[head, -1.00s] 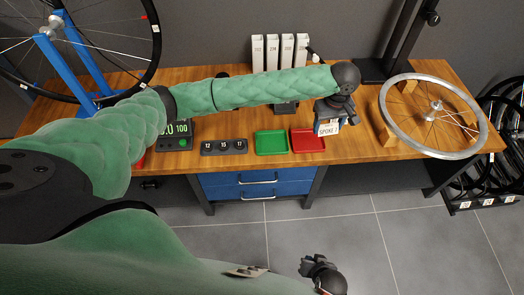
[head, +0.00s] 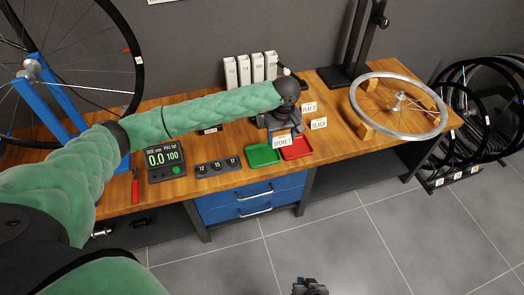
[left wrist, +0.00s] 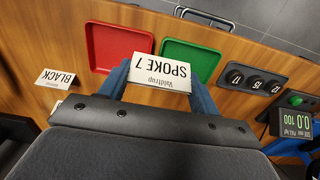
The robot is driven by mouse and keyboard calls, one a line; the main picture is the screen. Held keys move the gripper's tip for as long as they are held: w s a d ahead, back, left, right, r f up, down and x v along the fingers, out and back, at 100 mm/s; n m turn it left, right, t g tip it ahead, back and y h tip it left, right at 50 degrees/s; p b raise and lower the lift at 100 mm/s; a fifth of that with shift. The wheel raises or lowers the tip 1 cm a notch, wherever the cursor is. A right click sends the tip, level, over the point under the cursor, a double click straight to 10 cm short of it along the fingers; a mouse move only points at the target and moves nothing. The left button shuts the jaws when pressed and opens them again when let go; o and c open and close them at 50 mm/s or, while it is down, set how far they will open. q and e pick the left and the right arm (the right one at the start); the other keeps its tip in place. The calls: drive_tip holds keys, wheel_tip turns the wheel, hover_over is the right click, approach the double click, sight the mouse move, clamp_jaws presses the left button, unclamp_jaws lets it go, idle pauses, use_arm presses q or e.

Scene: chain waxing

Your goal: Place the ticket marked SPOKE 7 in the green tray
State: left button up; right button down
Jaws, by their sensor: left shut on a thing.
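The white ticket marked SPOKE 7 (head: 282,142) is in my left gripper (head: 277,131), which is shut on it. In the left wrist view, the ticket (left wrist: 160,73) sits between the two blue-grey fingertips, its print readable. The green tray (head: 262,157) lies on the bench, just below and left of the ticket in the head view. The ticket appears above the boundary between the green tray (left wrist: 192,55) and the red tray (left wrist: 118,45); its exact height is unclear. My right gripper (head: 310,287) is low at the bottom edge, away from the bench; its jaws are unclear.
The red tray (head: 297,147) is beside the green one. Tickets marked BLACK (head: 319,124) and another (head: 309,107) stand behind. A dial block (head: 217,168), display (head: 165,158) and red-handled tool (head: 135,185) are left. A wheel rim (head: 398,105) is right.

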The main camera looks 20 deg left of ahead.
use_arm(q)
hover_over(263, 156)
wheel_tip(263, 156, down, 4)
drive_tip(key=shift+f, duration=0.1)
drive_tip(key=shift+a+f, duration=0.1)
drive_tip(key=shift+f, duration=1.85)
use_arm(e)
drive_tip(key=shift+r, duration=0.35)
use_arm(q)
drive_tip(key=o, duration=0.7)
drive_tip(key=shift+f, duration=0.1)
drive_tip(key=shift+c, duration=0.2)
use_arm(e)
drive_tip(key=shift+w+r, duration=0.1)
drive_tip(key=shift+r, duration=0.05)
drive_tip(key=shift+w, duration=0.1)
use_arm(q)
drive_tip(key=shift+r, duration=0.4)
wheel_tip(263, 156, up, 12)
drive_tip(key=shift+f, duration=0.25)
use_arm(e)
drive_tip(key=shift+s, duration=0.2)
